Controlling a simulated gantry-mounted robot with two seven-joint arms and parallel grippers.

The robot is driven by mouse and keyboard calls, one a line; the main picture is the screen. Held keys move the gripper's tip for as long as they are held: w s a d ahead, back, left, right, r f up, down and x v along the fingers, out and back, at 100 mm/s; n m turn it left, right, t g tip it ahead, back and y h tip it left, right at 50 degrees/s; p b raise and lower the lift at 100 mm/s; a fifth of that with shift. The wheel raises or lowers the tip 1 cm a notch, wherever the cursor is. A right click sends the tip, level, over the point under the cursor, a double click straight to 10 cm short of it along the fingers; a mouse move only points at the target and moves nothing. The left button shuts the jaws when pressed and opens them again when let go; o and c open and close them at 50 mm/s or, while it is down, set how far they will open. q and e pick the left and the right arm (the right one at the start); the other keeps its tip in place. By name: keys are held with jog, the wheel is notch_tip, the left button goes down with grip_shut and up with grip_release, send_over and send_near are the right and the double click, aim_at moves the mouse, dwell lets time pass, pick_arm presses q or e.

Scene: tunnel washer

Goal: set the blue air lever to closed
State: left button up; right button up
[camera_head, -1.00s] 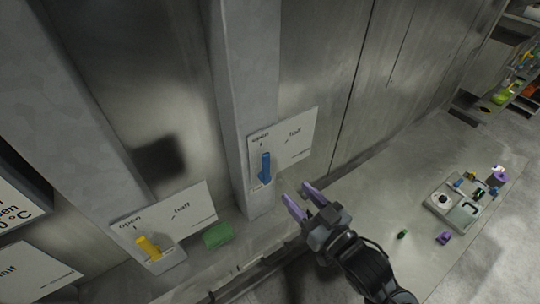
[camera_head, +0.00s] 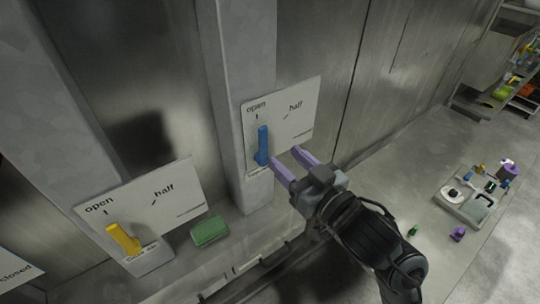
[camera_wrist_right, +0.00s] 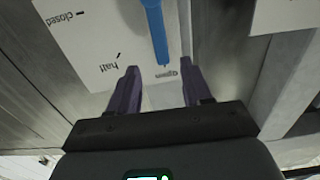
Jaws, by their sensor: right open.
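The blue air lever (camera_head: 262,145) stands upright on a white plate (camera_head: 298,118), with its free end toward the "open" mark. In the right wrist view the blue lever (camera_wrist_right: 155,32) ends near the "open" mark, away from "half" and "closed" at left. My right gripper (camera_head: 284,158) is open and empty, just right of and below the lever in the head view. In the right wrist view its purple fingers (camera_wrist_right: 160,70) are spread on either side of the line of the lever. My left gripper is not in view.
A yellow lever (camera_head: 123,238) on another white plate (camera_head: 165,198) is at lower left. A green block (camera_head: 210,231) lies on the ledge between the plates. A tray (camera_head: 462,203) with small items is at right. A grey post (camera_head: 241,70) stands behind the blue lever.

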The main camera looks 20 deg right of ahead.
aim_at(265, 139)
jog(key=b+x, duration=0.2)
jog(key=x, duration=0.3)
jog(key=shift+f+b, duration=0.1)
jog(key=shift+b, duration=0.2)
jog(key=shift+r+b+x, duration=0.2)
jog(key=shift+b+x, duration=0.2)
jog(key=shift+x, duration=0.5)
grip_shut()
